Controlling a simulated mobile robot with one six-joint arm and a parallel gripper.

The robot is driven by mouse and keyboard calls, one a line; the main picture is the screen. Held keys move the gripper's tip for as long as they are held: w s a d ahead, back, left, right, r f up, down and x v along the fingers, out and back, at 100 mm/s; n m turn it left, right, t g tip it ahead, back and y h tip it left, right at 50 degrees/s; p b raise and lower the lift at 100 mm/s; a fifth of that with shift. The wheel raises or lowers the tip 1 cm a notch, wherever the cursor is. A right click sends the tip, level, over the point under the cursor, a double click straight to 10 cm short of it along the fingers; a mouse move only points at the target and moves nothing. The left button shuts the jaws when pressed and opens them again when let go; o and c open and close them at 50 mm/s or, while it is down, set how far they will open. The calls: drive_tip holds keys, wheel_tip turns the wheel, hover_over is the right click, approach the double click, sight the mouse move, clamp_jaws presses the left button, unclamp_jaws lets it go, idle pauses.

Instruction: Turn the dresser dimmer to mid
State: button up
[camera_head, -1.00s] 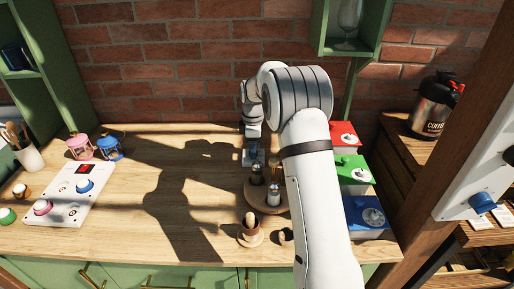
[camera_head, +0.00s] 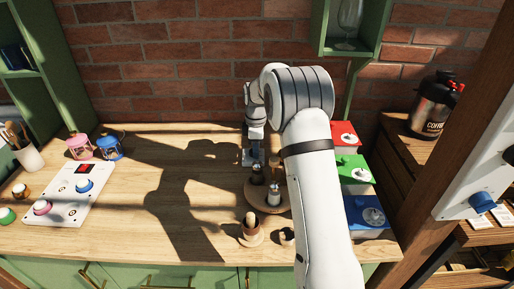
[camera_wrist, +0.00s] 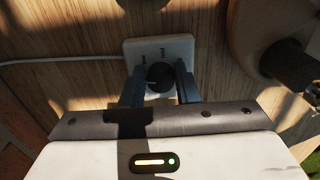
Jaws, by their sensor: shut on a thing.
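The dimmer is a dark round knob (camera_wrist: 160,78) on a white square plate (camera_wrist: 178,47) on the wooden tabletop, with a white cable leaving it to the left in the wrist view. A white mark shows on the knob's left side. My gripper (camera_wrist: 160,84) is shut on the knob, one finger on each side. In the head view my gripper (camera_head: 253,156) is at the back of the table, near the wall, and hides most of the dimmer.
A round wooden tray (camera_head: 252,200) with shakers stands just in front of my gripper. Red (camera_head: 344,133), green (camera_head: 353,172) and blue (camera_head: 366,217) boxes stand to the right. A white control panel (camera_head: 68,205) and two small lanterns are on the left. The table's middle is clear.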

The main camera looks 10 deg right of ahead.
drive_tip(key=shift+a, duration=0.25)
drive_tip(key=shift+a+m, duration=0.2)
drive_tip(key=shift+m, duration=0.2)
drive_tip(key=m, duration=0.4)
drive_tip(key=shift+a, duration=0.1)
drive_tip(key=m, duration=1)
drive_tip(key=shift+r+m+p, duration=0.1)
drive_tip(key=shift+m+p, duration=0.2)
drive_tip(key=shift+m, duration=1.9)
